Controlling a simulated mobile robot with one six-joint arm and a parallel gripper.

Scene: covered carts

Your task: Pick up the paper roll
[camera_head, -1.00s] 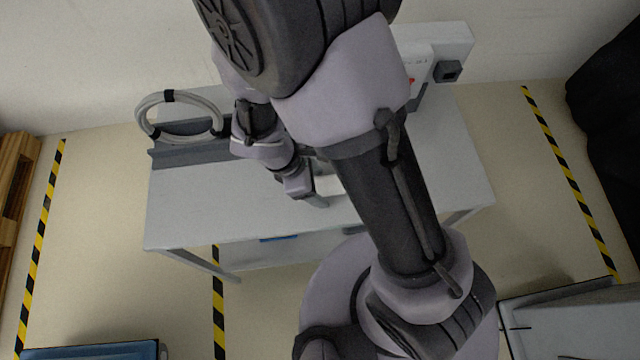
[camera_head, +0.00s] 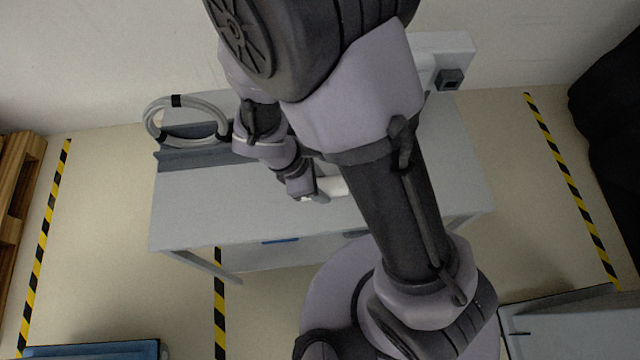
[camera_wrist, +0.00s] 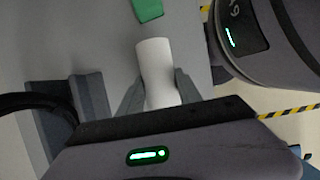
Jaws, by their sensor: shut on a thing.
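The paper roll (camera_wrist: 153,62) is a white cylinder. In the wrist view it stands out between the two fingers of my gripper (camera_wrist: 156,92), which are shut on it, one finger on each side. In the head view my gripper (camera_head: 312,197) is over the grey table (camera_head: 210,205), near its middle. A white piece of the roll (camera_head: 333,187) shows beside the fingers there, and my arm hides the rest. I cannot tell whether the roll touches the tabletop.
A coiled grey hose (camera_head: 160,119) is at the table's back left, by a dark grey rail (camera_head: 195,157). A grey box with a dark socket (camera_head: 449,79) stands at the back right. A green object (camera_wrist: 148,9) lies beyond the roll. The table's front left is clear.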

